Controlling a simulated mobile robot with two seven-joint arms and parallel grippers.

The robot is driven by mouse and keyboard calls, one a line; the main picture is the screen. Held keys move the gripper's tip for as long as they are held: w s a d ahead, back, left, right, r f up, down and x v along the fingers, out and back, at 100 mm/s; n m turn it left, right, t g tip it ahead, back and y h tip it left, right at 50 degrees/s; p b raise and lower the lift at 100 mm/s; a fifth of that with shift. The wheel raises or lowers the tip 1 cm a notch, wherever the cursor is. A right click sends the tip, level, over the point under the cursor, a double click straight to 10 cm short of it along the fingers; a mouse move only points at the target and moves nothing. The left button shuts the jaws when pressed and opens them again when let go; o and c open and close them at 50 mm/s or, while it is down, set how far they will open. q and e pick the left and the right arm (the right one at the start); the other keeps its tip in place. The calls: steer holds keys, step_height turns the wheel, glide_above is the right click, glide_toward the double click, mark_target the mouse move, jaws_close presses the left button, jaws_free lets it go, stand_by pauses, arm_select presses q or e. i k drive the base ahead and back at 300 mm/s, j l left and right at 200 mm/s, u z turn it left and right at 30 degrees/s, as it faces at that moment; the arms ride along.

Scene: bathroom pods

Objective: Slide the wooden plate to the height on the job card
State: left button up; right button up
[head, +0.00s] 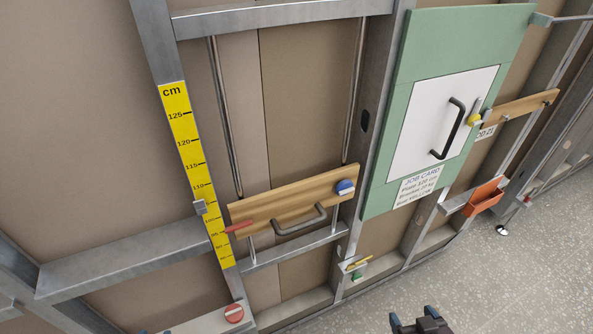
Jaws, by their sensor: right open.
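The wooden plate (275,204) sits low on two upright metal rods (225,115), with a grey bar handle (300,221), a blue knob (345,187) at its right end and a red pointer (240,227) at its left. The pointer is beside the yellow cm scale (180,130), roughly between 95 and 100. The job card (418,186), below a white door, seems to read "Plate 120 cm"; its lower lines are small. My right gripper (412,316) is open and empty at the bottom edge, well below and right of the plate, apart from everything.
A green panel with a white door (430,125) and black handle stands right of the plate. An orange bin (484,197) and a second wooden board (525,106) are farther right. Speckled floor (500,270) lies clear at lower right.

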mark_target(252, 215)
steer(key=k+z, duration=0.4)
steer(key=k+l+z, duration=0.25)
steer(key=z, duration=0.2)
